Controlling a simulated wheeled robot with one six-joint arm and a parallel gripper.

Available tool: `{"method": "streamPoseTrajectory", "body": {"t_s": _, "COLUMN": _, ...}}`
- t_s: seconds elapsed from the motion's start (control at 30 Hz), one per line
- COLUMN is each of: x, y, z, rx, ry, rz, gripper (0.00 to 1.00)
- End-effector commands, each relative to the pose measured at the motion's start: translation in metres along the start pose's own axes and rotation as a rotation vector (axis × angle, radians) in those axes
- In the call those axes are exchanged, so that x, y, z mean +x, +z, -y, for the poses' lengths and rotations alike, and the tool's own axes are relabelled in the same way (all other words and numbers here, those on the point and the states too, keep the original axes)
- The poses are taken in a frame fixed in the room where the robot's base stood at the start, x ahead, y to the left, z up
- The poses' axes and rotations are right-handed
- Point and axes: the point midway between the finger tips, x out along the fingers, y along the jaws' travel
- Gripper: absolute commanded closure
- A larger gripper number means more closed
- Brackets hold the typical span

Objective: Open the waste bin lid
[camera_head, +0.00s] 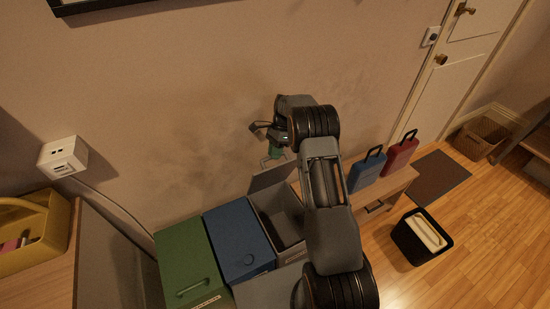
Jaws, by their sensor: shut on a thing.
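The waste bin is a row of green (187,257), blue (238,240) and grey (281,215) compartments against the wall. The green and blue lids are shut. The grey compartment is open, and a grey panel that looks like its lid (268,177) stands raised at its back, by the wall. My gripper (268,140) is above this panel, shut on a small green handle-like piece (272,154). The fingertips are small and partly hidden, so the exact grip is unclear. My arm covers the right side of the grey compartment.
A low bench (388,196) right of the bin carries a blue case (367,172) and a red case (401,154). A black basket (421,238) stands on the floor. A desk with a yellow caddy (35,235) is at left. Open floor lies at right.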

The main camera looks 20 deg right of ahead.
Motion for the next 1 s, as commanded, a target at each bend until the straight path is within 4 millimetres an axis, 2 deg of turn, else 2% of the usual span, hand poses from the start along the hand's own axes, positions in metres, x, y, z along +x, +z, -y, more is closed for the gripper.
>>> {"method": "streamPoseTrajectory", "body": {"t_s": 0.03, "x": 0.0070, "y": -0.0042, "z": 0.0034, "rx": 0.009, "ry": 0.002, "rz": -0.001, "gripper": 1.00}}
{"method": "streamPoseTrajectory", "body": {"t_s": 0.6, "x": 0.0059, "y": -0.0048, "z": 0.0062, "rx": 0.013, "ry": 0.006, "rz": 0.001, "gripper": 1.00}}
{"method": "streamPoseTrajectory", "body": {"t_s": 0.63, "x": 0.0060, "y": -0.0049, "z": 0.0061, "rx": 0.013, "ry": 0.007, "rz": 0.002, "gripper": 0.81}}
{"method": "streamPoseTrajectory", "body": {"t_s": 0.87, "x": 0.0023, "y": -0.0053, "z": 0.0056, "rx": 0.013, "ry": 0.003, "rz": 0.002, "gripper": 0.59}}
{"method": "streamPoseTrajectory", "body": {"t_s": 1.0, "x": 0.0008, "y": -0.0054, "z": 0.0053, "rx": 0.013, "ry": 0.001, "rz": 0.002, "gripper": 0.58}}
